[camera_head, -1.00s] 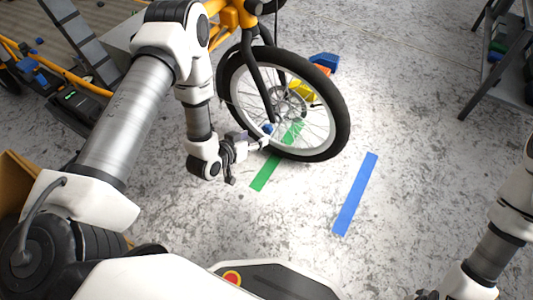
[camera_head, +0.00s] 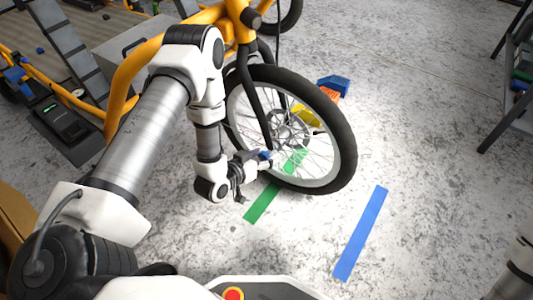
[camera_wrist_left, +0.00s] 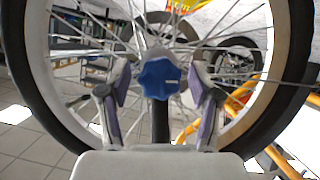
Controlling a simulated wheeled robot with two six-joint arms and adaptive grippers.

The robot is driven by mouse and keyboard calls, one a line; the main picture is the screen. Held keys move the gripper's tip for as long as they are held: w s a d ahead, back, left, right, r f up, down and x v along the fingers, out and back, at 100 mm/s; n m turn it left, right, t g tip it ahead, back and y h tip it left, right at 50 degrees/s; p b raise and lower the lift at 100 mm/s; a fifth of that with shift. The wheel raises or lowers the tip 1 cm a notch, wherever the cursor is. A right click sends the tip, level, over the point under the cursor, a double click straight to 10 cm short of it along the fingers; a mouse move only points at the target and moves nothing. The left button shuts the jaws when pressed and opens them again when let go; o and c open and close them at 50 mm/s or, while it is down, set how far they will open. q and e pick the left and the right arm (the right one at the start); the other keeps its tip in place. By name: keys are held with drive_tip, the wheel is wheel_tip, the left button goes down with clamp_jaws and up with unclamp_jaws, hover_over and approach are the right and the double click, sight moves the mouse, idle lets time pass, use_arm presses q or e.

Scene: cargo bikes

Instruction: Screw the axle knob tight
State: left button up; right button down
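The blue axle knob (camera_wrist_left: 158,79) sits at the hub of the bike's front wheel (camera_head: 349,158). In the left wrist view it lies between the two fingers, with a visible gap on each side. My left gripper (camera_wrist_left: 160,92) is open around the knob and does not appear to touch it. In the head view the left gripper (camera_head: 262,162) is at the near side of the wheel and partly covers the knob. A dark fork leg (camera_head: 253,105) runs down to the hub. My right gripper is out of view; only a bit of that arm shows at the lower right.
The yellow bike frame (camera_head: 160,50) stands close behind my left arm. Blue, orange and yellow blocks (camera_head: 333,84) lie behind the wheel. Green tape (camera_head: 262,203) and blue tape (camera_head: 361,233) mark the floor. A grey rack (camera_head: 510,75) stands at right. The floor between is clear.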

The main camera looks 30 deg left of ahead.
use_arm(q)
drive_tip(key=c, duration=1.2)
drive_tip(key=shift+o, duration=0.2)
drive_tip(key=shift+r+p, duration=0.15)
drive_tip(key=shift+p, duration=0.25)
drive_tip(key=m+y+p, duration=0.1)
drive_tip(key=p, duration=0.1)
drive_tip(key=m+y+p, duration=0.1)
drive_tip(key=p, duration=0.1)
drive_tip(key=shift+d+r+m+p, duration=0.15)
drive_tip(key=shift+r+m+p, duration=0.15)
drive_tip(key=shift+m+p, duration=0.1)
drive_tip(key=shift+f+m+y+p, duration=0.2)
drive_tip(key=shift+m+y+p, duration=0.1)
drive_tip(key=shift+m+p, duration=0.1)
drive_tip(key=shift+f, duration=0.25)
drive_tip(key=o, duration=1.2)
drive_tip(key=shift+c, duration=0.2)
